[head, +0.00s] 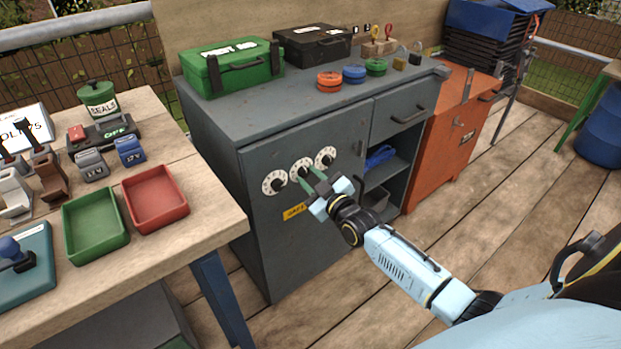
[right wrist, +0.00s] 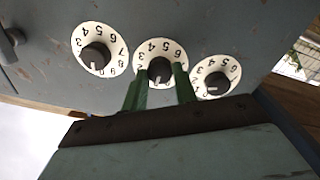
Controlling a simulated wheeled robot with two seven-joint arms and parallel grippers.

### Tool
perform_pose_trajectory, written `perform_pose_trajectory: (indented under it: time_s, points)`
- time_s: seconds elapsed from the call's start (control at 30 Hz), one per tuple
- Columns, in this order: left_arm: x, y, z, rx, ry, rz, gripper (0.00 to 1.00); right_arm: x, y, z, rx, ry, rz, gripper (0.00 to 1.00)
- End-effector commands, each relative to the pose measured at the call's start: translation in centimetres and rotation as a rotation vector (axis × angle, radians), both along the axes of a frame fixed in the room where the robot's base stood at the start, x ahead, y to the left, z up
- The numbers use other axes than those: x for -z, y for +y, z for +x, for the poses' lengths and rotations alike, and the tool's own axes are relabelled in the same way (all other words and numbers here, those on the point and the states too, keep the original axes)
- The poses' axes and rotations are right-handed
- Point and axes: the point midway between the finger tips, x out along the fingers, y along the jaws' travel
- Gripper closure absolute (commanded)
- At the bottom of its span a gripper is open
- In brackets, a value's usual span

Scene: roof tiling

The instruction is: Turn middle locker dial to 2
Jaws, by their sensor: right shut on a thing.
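The grey locker (head: 325,243) has three white numbered dials with dark knobs in a rising row on its door. The middle dial (head: 301,164) also shows in the right wrist view (right wrist: 152,46). My right gripper (head: 311,178) has its green fingers on either side of the middle knob and is shut on it, as the right wrist view shows (right wrist: 160,80). The fingers hide part of the dial; I cannot tell which number its mark meets. The left dial (head: 274,182) and right dial (head: 326,157) are untouched. My left gripper is out of view.
A wooden table (head: 215,226) with a red tray (head: 155,197) and a green tray (head: 95,222) stands left of the locker. Green (head: 232,66) and black (head: 313,44) boxes sit on top. An orange cabinet (head: 440,152) stands right. The deck in front is open.

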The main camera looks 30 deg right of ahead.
Motion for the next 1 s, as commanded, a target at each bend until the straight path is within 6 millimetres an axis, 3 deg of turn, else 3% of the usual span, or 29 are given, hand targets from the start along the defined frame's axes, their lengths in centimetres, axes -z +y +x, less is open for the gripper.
perform_pose_trajectory:
  time_s: [0.17,0.37,0.7,1.0]
  points:
    - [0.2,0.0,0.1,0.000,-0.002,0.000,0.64,-0.1,0.0,0.0,0.000,0.004,0.049,0.95]
    - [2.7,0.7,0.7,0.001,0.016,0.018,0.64,-0.1,0.0,0.0,-0.001,0.016,0.175,0.95]
    - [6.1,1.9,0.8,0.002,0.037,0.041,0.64,-0.1,0.0,0.0,0.001,0.040,0.488,0.95]
    - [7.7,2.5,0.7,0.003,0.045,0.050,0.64,-0.1,-0.1,0.0,0.001,0.062,0.772,0.95]
